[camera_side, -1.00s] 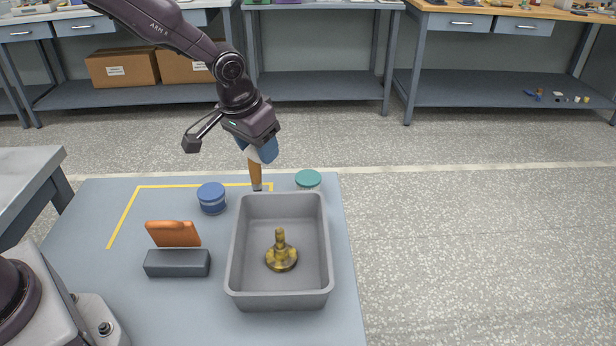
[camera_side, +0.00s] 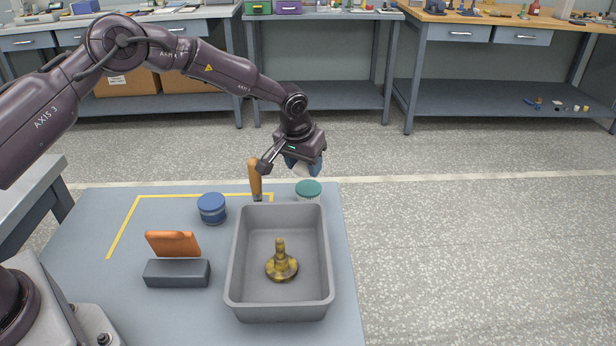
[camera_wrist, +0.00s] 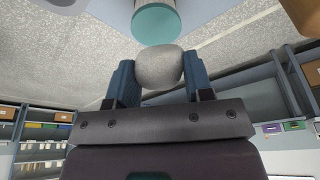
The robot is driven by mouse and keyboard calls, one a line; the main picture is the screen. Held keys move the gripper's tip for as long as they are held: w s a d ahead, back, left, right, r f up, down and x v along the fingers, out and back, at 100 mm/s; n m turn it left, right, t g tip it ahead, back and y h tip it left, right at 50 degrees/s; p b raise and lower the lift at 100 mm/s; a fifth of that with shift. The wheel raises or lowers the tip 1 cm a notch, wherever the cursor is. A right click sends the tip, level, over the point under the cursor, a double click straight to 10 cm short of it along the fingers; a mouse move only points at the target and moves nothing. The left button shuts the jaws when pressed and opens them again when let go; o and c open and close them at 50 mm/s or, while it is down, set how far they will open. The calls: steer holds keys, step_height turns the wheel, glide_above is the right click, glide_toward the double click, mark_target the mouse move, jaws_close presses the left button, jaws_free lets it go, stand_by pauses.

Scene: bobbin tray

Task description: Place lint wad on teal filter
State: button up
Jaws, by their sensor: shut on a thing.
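My gripper (camera_side: 303,166) is shut on the lint wad, a pale grey rounded lump. The wad (camera_wrist: 159,69) shows between the two blue fingers (camera_wrist: 159,80) in the wrist view. In the side view a little of the wad (camera_side: 305,171) shows below the fingers. The teal filter (camera_side: 308,188) is a round teal-topped jar on the far edge of the blue-grey table, just below my gripper in the side view. Its teal top (camera_wrist: 156,24) also shows beyond the wad in the wrist view. The wad appears held above it, apart from it.
A grey tray (camera_side: 238,255) holding a brass bobbin-like piece (camera_side: 281,264) stands in front of the teal filter. An orange-brown handle (camera_side: 255,180) stands upright left of my gripper. A blue-lidded jar (camera_side: 212,207) and an orange block (camera_side: 172,243) behind a dark block (camera_side: 177,273) are further left.

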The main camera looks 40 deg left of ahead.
mark_target(308, 188)
steer(key=shift+w+f, duration=0.55)
steer(key=shift+f, duration=1.65)
steer(key=shift+f, duration=0.1)
steer(key=o, duration=0.9)
steer(key=v, duration=1.2)
